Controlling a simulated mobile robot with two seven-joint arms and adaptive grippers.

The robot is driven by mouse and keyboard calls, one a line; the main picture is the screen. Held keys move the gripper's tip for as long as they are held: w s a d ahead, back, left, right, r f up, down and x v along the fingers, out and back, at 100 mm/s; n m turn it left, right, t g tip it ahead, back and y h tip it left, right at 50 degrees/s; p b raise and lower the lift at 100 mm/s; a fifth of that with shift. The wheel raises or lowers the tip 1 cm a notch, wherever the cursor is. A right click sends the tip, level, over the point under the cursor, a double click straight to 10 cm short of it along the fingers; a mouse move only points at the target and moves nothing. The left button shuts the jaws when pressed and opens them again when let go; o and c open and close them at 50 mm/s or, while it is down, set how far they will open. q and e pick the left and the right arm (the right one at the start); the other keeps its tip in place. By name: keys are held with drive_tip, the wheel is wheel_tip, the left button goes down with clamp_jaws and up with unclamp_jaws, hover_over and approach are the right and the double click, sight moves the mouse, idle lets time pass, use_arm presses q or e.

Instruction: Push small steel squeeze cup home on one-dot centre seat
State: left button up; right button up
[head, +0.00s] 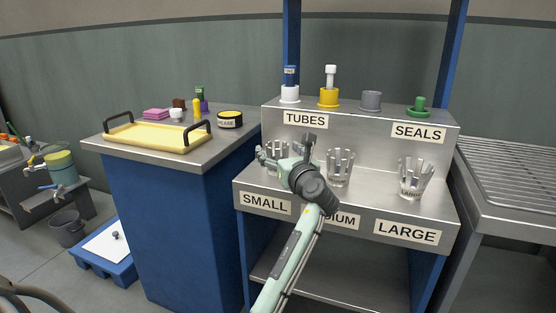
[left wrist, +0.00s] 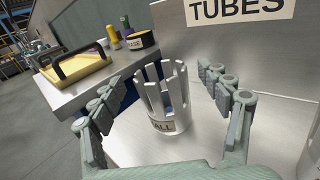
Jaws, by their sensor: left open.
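The small steel squeeze cup (left wrist: 163,100), with upright prongs and a label ending in "ALL", stands upright on the metal shelf in the left wrist view. In the head view the small cup (head: 272,152) is partly hidden behind my left gripper, above the SMALL sign (head: 266,203). My left gripper (head: 286,148) is open, its two fingers spread to either side of the cup with visible gaps in the left wrist view. I cannot make out the one-dot centre seat in these frames. My right gripper is not in view.
Two other pronged cups, a middle one (head: 340,168) and a large one (head: 415,180), stand to the right on the shelf. Tubes and seals sit on the upper ledge (head: 350,107). A yellow tray (head: 158,138) and small items lie on the counter at left.

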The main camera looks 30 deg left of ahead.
use_arm(q)
drive_tip(key=shift+x, duration=0.95)
drive_tip(key=shift+c, duration=0.3)
drive_tip(key=c, duration=1.4)
drive_tip(key=shift+c, duration=1)
drive_tip(key=shift+r, duration=0.15)
